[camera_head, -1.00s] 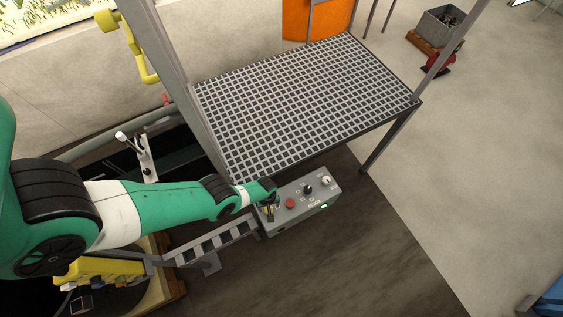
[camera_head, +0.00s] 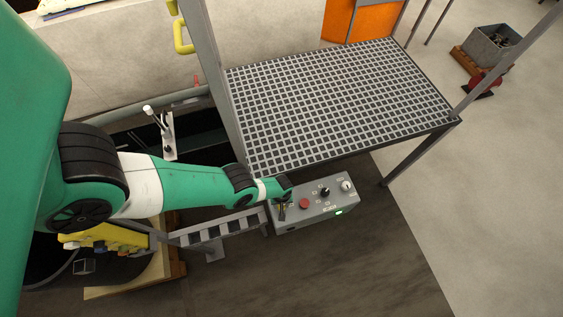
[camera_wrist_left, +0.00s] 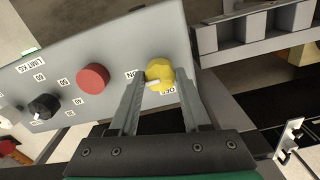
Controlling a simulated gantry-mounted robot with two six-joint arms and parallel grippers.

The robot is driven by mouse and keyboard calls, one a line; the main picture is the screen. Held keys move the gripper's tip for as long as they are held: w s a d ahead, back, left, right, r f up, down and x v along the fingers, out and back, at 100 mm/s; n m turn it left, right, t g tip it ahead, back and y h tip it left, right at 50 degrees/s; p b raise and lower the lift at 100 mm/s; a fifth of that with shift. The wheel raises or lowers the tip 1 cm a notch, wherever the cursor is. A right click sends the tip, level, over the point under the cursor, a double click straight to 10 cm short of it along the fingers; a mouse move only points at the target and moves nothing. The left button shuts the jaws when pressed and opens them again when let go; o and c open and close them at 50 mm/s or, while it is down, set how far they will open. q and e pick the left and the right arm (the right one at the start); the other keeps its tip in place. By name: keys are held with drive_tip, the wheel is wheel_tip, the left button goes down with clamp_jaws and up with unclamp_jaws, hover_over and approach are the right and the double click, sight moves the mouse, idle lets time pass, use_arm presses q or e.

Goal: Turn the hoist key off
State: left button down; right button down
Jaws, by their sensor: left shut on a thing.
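The hoist key sits in a yellow round switch (camera_wrist_left: 160,73) at one end of the grey control box (camera_head: 318,208). My left gripper (camera_wrist_left: 163,80) is shut on the key, one finger on each side of the yellow switch. In the head view my left gripper (camera_head: 283,210) is over the box's left end and mostly hides the switch. A short white mark shows on the switch's near side, pointing roughly toward "ON". My right gripper is in neither view.
The box also carries a red button (camera_head: 304,203), a black dial (camera_head: 325,192), a white knob (camera_head: 346,186) and a lit green lamp (camera_head: 339,212). A grating platform (camera_head: 340,105) stands right behind it. A grey ladder-like rail (camera_head: 218,228) lies left of the box.

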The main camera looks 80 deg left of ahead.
use_arm(q)
drive_tip(key=shift+m, duration=0.3)
drive_tip(key=m, duration=0.4)
drive_tip(key=m+b, duration=0.1)
drive_tip(key=m, duration=0.8)
drive_tip(key=shift+a+m+b, duration=0.1)
drive_tip(key=shift+m+b, duration=0.2)
drive_tip(key=shift+m, duration=1.9)
drive_tip(key=shift+c, duration=1.9)
unclamp_jaws()
